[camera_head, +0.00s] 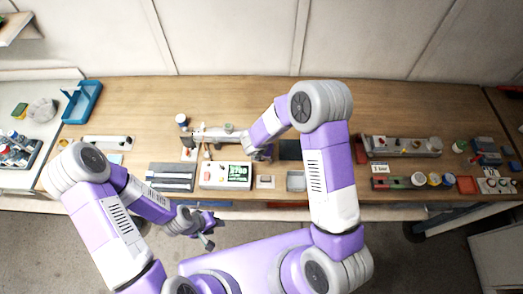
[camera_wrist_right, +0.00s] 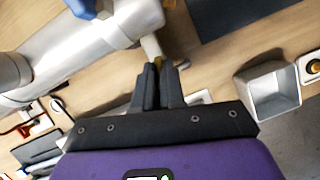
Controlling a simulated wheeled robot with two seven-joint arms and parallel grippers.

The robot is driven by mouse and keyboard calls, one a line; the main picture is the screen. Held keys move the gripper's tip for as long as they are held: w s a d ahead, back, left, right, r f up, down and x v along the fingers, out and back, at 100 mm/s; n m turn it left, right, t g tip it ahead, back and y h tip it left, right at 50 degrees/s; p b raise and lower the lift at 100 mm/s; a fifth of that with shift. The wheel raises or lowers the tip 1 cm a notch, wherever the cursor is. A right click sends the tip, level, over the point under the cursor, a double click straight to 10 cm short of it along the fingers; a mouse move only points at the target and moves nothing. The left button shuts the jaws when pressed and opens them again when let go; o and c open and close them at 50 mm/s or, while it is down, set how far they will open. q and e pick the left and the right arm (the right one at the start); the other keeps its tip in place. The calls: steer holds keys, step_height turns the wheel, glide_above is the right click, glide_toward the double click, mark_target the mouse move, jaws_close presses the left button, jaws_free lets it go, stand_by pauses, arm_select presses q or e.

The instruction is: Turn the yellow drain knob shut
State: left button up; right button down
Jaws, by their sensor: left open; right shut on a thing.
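The grey reactor tube (camera_head: 215,134) lies along the back of the bench in the head view. In the right wrist view its body (camera_wrist_right: 90,50) crosses the upper left, with a pale stub pointing down to my fingertips. My right gripper (camera_wrist_right: 158,68) is shut at the end of that stub, on the yellow drain knob (camera_wrist_right: 157,62). Only a sliver of the knob shows between the fingertips; its turn angle is hidden. In the head view my right gripper (camera_head: 262,153) is beside the tube's right end. My left gripper (camera_head: 207,231) is open and empty, in front of the bench edge.
A white device with a green display (camera_head: 238,174) stands in front of the tube. A grey open box (camera_wrist_right: 272,92) is right of my right gripper. A dark tray (camera_head: 171,177) lies to the left. Bare wood (camera_head: 230,97) lies behind the tube.

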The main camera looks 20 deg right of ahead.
steer(key=m, duration=0.1)
steer(key=m+h+b, duration=0.1)
steer(key=m, duration=0.1)
steer(key=shift+w+a+f+g, duration=0.1)
steer(key=shift+a+g, duration=0.1)
steer(key=shift+g, duration=0.1)
steer(key=m+b, duration=0.1)
steer(key=m, duration=0.1)
steer(key=m+g+b, duration=0.1)
steer(key=m, duration=0.1)
steer(key=shift+w+a+m+g+h, duration=0.1)
steer(key=shift+w+m+g+h, duration=0.1)
steer(key=shift+m+g+h, duration=0.15)
steer(key=m+g, duration=0.1)
steer(key=m, duration=0.1)
steer(key=m+b, duration=0.1)
steer(key=m, duration=0.1)
steer(key=shift+w+g, duration=0.15)
steer(key=shift+g, duration=0.2)
steer(key=shift+w+m+g+b, duration=0.1)
steer(key=shift+m+g+b, duration=0.45)
steer(key=shift+m, duration=1)
steer(key=c, duration=1.2)
jaws_free()
